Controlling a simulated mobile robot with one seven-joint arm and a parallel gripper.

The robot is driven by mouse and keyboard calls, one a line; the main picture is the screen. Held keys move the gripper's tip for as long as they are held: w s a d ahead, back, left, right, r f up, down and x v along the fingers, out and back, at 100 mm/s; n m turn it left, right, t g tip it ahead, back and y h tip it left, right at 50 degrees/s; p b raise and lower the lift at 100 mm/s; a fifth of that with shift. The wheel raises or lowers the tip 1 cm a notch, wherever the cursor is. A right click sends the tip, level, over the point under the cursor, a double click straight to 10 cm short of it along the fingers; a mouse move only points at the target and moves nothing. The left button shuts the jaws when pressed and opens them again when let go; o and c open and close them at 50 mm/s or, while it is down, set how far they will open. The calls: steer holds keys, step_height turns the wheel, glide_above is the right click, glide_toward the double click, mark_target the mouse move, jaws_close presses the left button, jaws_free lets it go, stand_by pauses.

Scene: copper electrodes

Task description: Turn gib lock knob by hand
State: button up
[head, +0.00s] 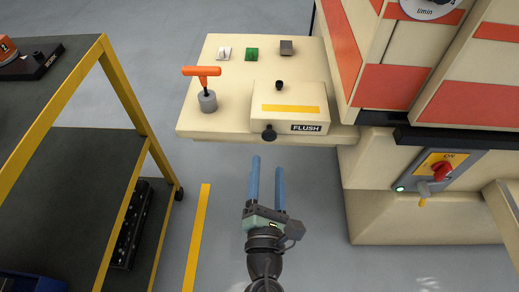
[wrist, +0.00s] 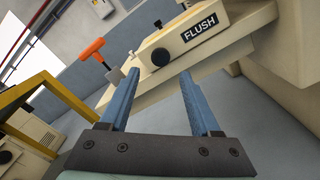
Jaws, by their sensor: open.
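A black round knob (head: 269,132) sticks out from the front face of a cream box, left of its FLUSH label (head: 305,128). It also shows in the wrist view (wrist: 160,56), just beyond and between my fingertips. A smaller black knob (head: 279,85) stands on top of the box. No label names either one as the gib lock knob. My gripper (head: 267,174) has two blue fingers, spread open and empty. It is in front of the box, apart from the front knob.
An orange T-handle (head: 202,71) stands on a grey base left of the box, with small blocks behind it. A yellow-framed cart (head: 105,55) is at the left. A cream machine with a red switch (head: 441,170) is at the right. Open floor lies between them.

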mark_target(269, 137)
steer(key=shift+w+f+p, duration=0.1)
steer(key=shift+w+p, duration=0.4)
steer(key=shift+w, duration=3.15)
steer(key=shift+w, duration=0.35)
steer(key=c, duration=1)
